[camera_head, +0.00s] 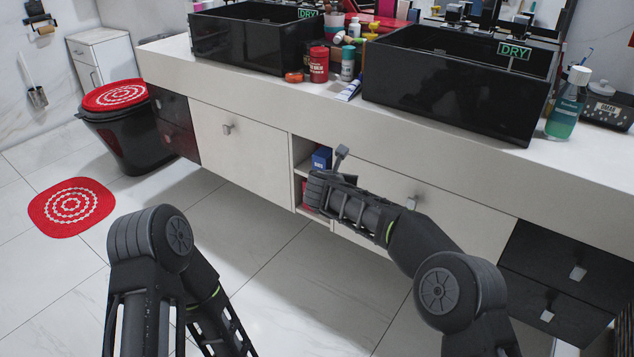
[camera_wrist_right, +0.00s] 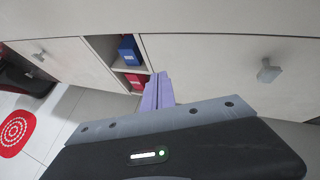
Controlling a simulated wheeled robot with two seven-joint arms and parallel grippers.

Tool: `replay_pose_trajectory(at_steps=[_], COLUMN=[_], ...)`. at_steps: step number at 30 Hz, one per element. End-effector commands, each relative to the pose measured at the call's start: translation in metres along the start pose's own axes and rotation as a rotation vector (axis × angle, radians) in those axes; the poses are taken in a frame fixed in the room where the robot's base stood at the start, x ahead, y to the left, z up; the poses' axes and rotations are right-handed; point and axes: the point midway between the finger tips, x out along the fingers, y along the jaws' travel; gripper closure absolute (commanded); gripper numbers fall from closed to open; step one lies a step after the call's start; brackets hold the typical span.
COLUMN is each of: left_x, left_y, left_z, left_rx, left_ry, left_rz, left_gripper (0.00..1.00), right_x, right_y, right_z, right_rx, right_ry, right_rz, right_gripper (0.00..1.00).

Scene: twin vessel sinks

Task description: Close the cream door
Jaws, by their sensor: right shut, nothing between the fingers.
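The vanity has a cream door on the left (camera_head: 240,145) with a square knob, and a cream door on the right (camera_head: 455,215) with a similar knob (camera_head: 411,202). Both look flush with the front; a small gap cannot be ruled out. In the right wrist view the right door (camera_wrist_right: 225,75) and left door (camera_wrist_right: 65,60) flank an open shelf. My right gripper (camera_head: 341,153) is in front of the shelf, near the right door's left edge. Its fingers (camera_wrist_right: 158,92) are shut and empty; contact cannot be told. My right arm hides part of the right door. My left gripper is out of view.
The open shelf (camera_head: 299,170) holds a blue box (camera_head: 321,158) and a red item. Dark drawers (camera_head: 560,265) are at the right end. Black sinks and toiletries stand on the white counter (camera_head: 290,88). A black toilet (camera_head: 130,140) and red mat (camera_head: 71,207) are left. Tiled floor in front is clear.

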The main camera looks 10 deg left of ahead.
Motion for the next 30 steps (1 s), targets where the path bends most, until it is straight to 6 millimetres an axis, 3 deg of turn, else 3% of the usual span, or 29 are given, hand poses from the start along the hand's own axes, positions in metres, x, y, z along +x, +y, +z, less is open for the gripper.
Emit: replay_pose_trajectory(at_steps=[10,15,30], left_x=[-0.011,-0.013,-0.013], left_y=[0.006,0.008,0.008], left_z=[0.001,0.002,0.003], left_rx=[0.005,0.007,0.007], left_ry=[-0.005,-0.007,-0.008], left_rz=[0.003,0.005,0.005], left_gripper=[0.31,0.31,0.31], right_x=[-0.058,-0.077,-0.082], right_y=[0.018,0.025,0.027], right_z=[0.005,0.004,0.003], right_rx=[-0.001,-0.001,-0.014], right_ry=[-0.002,-0.002,-0.001], right_rz=[-0.002,-0.003,-0.004], right_gripper=[1.0,1.0,1.0])
